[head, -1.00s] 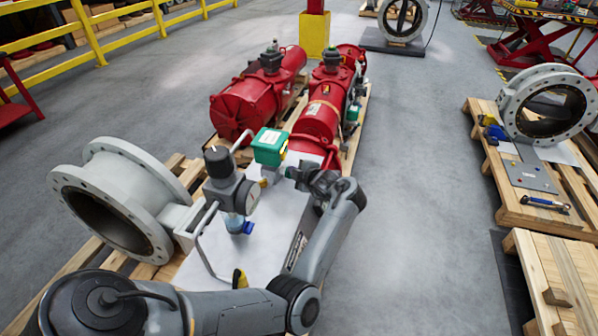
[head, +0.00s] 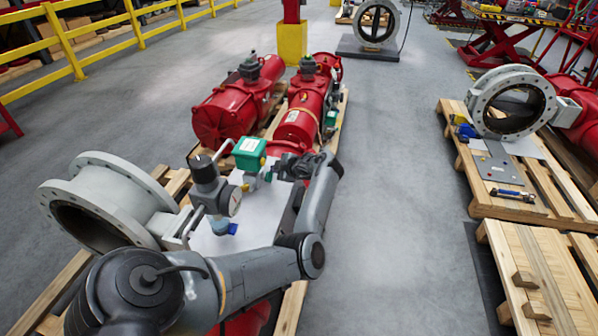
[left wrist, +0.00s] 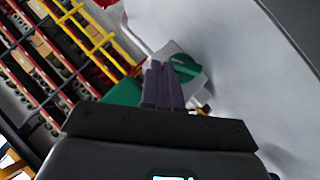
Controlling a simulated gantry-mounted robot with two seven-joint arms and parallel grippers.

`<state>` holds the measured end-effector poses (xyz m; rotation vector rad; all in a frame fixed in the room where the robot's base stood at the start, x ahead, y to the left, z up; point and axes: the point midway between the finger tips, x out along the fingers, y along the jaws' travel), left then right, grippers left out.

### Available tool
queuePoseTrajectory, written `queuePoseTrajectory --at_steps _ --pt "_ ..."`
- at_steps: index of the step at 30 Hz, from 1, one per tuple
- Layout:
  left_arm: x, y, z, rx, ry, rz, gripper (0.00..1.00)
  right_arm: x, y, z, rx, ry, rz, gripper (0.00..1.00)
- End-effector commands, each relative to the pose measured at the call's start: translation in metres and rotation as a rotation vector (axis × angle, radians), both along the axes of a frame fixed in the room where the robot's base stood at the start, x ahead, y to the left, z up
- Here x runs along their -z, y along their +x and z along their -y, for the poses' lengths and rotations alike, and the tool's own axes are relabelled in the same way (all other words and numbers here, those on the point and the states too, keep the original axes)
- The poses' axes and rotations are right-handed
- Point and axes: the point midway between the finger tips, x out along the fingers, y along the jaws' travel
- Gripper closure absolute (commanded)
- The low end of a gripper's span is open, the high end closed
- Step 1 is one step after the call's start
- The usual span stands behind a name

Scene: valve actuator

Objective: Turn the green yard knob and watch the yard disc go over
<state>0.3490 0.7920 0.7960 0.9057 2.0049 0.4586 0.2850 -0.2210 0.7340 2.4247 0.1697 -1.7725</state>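The green knob (left wrist: 184,66) shows in the left wrist view as a round green part on a pale square body, just beyond my fingertips. My left gripper (left wrist: 163,70) has its two dark fingers side by side with no clear gap. The fingers overlap the pale body in the picture; I cannot tell whether they touch it. In the head view my left gripper (head: 283,166) is just right of a green box (head: 249,152) on the valve actuator, and the knob cannot be made out there. I cannot pick out the yard disc. My right gripper is out of view.
A black-capped regulator with a gauge (head: 207,180) stands left of the green box. A grey flanged valve (head: 105,205) lies at the left. Red actuator cylinders (head: 300,120) lie behind. The floor to the right is clear up to a pallet (head: 480,190).

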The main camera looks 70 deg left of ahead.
Motion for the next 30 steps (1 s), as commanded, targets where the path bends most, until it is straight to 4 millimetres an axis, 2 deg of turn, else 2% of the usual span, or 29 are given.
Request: queuePoseTrajectory --at_steps 5,30 --pt "0.003 -0.011 -0.011 -0.016 0.002 0.0 1.0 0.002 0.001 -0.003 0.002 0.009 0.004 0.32" --pt "0.005 -0.009 -0.015 -0.016 0.004 -0.001 1.0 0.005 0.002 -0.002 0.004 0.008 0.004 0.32"
